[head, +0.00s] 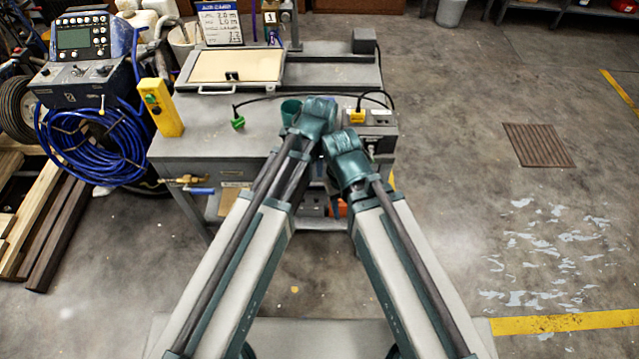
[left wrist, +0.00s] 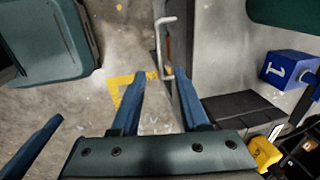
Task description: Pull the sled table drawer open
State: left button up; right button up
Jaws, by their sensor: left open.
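The grey sled table (head: 205,130) stands ahead, with a small label (head: 237,185) on its front. My arms cover part of that front in the head view. In the left wrist view a pale bar handle (left wrist: 162,45) stands out beside a grey face (left wrist: 207,45); I take this for the drawer's handle and front. My left gripper (left wrist: 160,78) is open, its two blue fingers apart with the handle's near end between or just beyond their tips. Contact cannot be told. The head view hides the left fingers behind my wrist. A blue bar (left wrist: 32,147) at lower left may be a right finger.
A blue block marked 1 (left wrist: 290,70) and a yellow part (left wrist: 264,153) lie right in the wrist view. A yellow switch box (head: 160,107) and a beige panel (head: 237,66) are on the table. A hose reel unit (head: 85,90) stands left.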

aim_at(319, 185)
pick_arm(q)
jog(key=f+b, duration=0.3)
jog(key=w+f+b, duration=0.1)
jog(key=f+b, duration=0.2)
jog(key=f, duration=0.1)
jog(key=w+f+b, duration=0.1)
jog(key=f+b, duration=0.3)
jog(key=shift+c, duration=0.3)
grip_shut()
dwell(0.9)
